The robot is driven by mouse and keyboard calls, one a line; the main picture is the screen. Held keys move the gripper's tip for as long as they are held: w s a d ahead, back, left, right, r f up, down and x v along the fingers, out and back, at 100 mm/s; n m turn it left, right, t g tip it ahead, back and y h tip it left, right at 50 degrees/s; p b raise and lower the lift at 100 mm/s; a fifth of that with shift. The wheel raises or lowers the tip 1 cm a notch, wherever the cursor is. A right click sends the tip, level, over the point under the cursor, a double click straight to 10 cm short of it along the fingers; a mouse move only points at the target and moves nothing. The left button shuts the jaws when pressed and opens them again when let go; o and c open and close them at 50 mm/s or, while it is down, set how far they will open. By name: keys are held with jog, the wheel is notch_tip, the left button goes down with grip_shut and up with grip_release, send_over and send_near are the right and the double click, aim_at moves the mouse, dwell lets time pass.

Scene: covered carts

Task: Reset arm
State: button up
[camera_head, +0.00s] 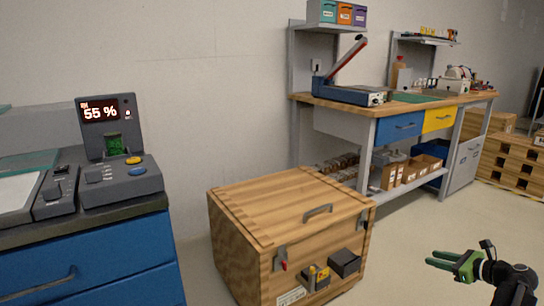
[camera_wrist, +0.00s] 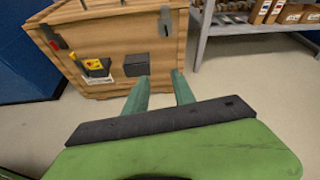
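My gripper (camera_head: 441,260) shows at the lower right of the head view, with green fingers held out over the floor to the right of the wooden crate. In the wrist view my gripper (camera_wrist: 160,88) has two fingers spread apart with nothing between them. The wooden crate (camera_head: 238,245) stands on the floor with its lid down. It also shows in the wrist view (camera_wrist: 110,48), beyond the fingertips. My gripper appears apart from it. My forearm is mostly cut off at the right edge of the head view.
A blue cabinet (camera_head: 100,262) with a device reading 55 % (camera_head: 115,150) stands at the left. A workbench (camera_head: 385,108) with drawers and a lower shelf of boxes stands behind the crate. Pallets (camera_head: 513,165) are at the far right. Floor (camera_head: 425,222) around my gripper is clear.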

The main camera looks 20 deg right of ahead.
jog(key=w+a+f+n+g+y+p, duration=0.1)
jog(key=w+a+f+n+g+p, duration=0.4)
jog(key=a, duration=1)
jog(key=w+a+r+n+g+y+p, duration=0.1)
jog(key=w+a+r+n+g+y, duration=0.1)
jog(key=w+a+n, duration=0.95)
jog(key=s+a+n+g+h+p, duration=0.35)
jog(key=a+n, duration=0.35)
jog(key=a, duration=0.9)
jog(key=s+a+n+g+h+p, duration=0.3)
jog(key=a+n, duration=0.5)
jog(key=a, duration=0.7)
notch_tip(320, 180, up, 38)
jog(key=s+a+y+p, duration=0.1)
jog(key=p, duration=3.6)
jog(key=shift+s+n, duration=0.25)
jog(key=shift+n, duration=0.1)
